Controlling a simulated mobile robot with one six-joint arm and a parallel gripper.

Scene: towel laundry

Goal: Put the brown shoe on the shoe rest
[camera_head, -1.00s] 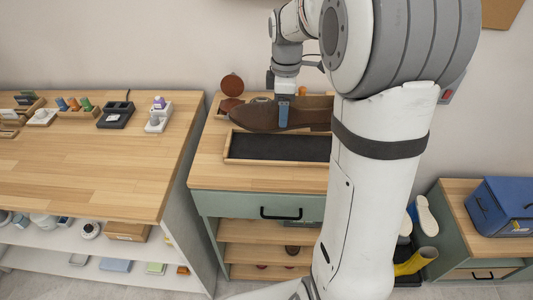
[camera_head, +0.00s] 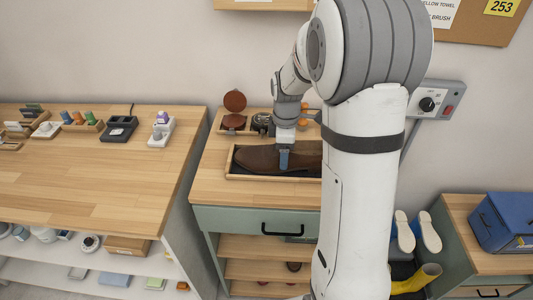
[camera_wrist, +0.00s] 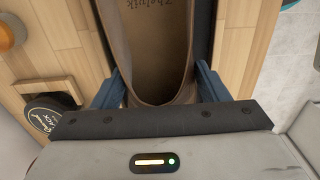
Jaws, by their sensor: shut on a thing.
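The brown shoe (camera_head: 252,158) lies lengthwise along the shoe rest, a dark pad in a wooden frame (camera_head: 262,179) on the green cabinet. The shoe's toe points left. Its sole is at or just above the pad; I cannot tell whether it touches. My gripper (camera_head: 284,158) comes down from above and is shut on the shoe near its heel end. My arm hides the right end of the shoe rest.
An open brown polish tin (camera_head: 235,101) and a dark round tin (camera_head: 262,121) stand just behind the shoe rest. A wooden table (camera_head: 100,175) with small items is at left. A blue box (camera_head: 503,215) sits on a cabinet at right. Bare wood lies before the rest.

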